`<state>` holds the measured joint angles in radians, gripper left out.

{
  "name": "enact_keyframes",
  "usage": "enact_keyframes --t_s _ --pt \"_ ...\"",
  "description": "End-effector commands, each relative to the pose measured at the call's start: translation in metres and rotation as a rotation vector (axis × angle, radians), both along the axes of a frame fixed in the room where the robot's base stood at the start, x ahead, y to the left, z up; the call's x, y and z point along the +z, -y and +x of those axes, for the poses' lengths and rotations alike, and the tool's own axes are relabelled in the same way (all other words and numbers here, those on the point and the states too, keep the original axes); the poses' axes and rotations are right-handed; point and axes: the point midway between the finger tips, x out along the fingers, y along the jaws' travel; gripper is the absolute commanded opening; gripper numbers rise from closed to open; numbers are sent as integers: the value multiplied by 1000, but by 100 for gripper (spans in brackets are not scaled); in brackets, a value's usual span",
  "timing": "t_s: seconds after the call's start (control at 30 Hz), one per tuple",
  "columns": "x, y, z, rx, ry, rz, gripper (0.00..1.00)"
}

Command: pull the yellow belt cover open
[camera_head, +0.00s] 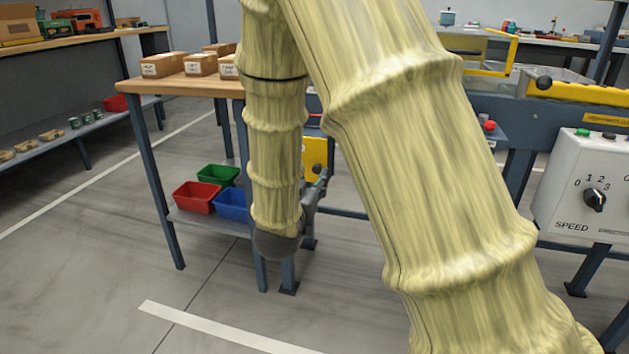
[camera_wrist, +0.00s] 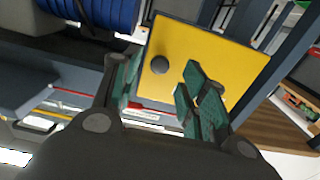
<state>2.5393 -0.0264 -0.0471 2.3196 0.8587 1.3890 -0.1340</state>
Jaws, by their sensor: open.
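The yellow belt cover (camera_wrist: 212,55) is a flat yellow panel with a round dark knob (camera_wrist: 160,65) near its left edge in the wrist view. In the head view a part of the yellow cover (camera_head: 314,152) shows between my arm links; the rest is hidden. My gripper (camera_wrist: 160,88) is open, with its green-padded fingers on either side of the knob's lower side in the picture. The right finger overlaps the panel in view. I cannot tell whether either finger touches the panel or the knob. In the head view my gripper is mostly hidden behind my arm.
A wooden bench (camera_head: 190,86) with cartons stands left; red (camera_head: 196,197), green (camera_head: 217,175) and blue (camera_head: 231,204) bins sit on its lower shelf. A white control box (camera_head: 590,190) is at right. A blue roll (camera_wrist: 105,12) is near the cover. Floor at front left is clear.

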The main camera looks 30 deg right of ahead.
Motion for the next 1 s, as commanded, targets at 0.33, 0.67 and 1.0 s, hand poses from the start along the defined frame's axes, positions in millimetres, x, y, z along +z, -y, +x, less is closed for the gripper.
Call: enact_keyframes --t_s 0.33,0.67,1.0 --pt "0 22 19 1 0 0 43" --pt "0 23 20 1 -1 0 38" --pt "0 23 20 1 -1 0 0"
